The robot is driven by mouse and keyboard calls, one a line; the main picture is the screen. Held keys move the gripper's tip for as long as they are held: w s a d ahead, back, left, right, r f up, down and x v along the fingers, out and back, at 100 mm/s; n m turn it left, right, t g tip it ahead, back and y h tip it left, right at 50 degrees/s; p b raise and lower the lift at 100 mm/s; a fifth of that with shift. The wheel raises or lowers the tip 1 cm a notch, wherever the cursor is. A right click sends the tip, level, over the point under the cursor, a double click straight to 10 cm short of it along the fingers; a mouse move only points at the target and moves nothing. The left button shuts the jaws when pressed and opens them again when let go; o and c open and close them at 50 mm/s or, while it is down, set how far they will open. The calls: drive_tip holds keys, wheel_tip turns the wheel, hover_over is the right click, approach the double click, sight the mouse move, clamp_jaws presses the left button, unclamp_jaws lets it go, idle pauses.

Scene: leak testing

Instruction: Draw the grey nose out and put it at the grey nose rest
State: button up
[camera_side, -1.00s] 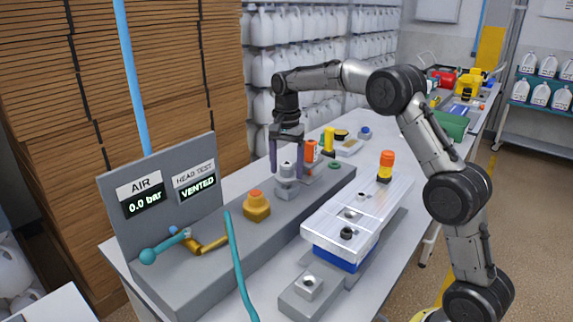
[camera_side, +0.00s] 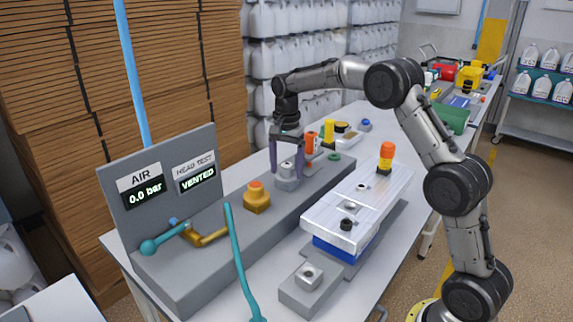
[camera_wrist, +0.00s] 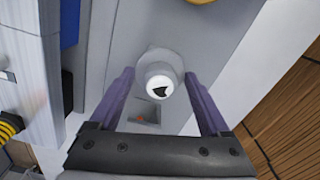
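The grey nose (camera_side: 286,171) is a short grey cylinder standing in a grey fixture on the long grey bench block. In the wrist view the nose (camera_wrist: 160,84) shows from above as a pale round end with a dark mark. My gripper (camera_side: 287,174) points down over it, one purple finger on each side. In the wrist view my gripper (camera_wrist: 160,76) is open, with gaps between fingers and nose.
An orange-topped fitting (camera_side: 256,196) and a teal-handled valve (camera_side: 165,243) are on the long block. Orange and yellow parts stand close behind my gripper. The panel reads 0.0 bar, VENTED.

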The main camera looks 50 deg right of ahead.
drive_tip(key=shift+o, duration=1.1)
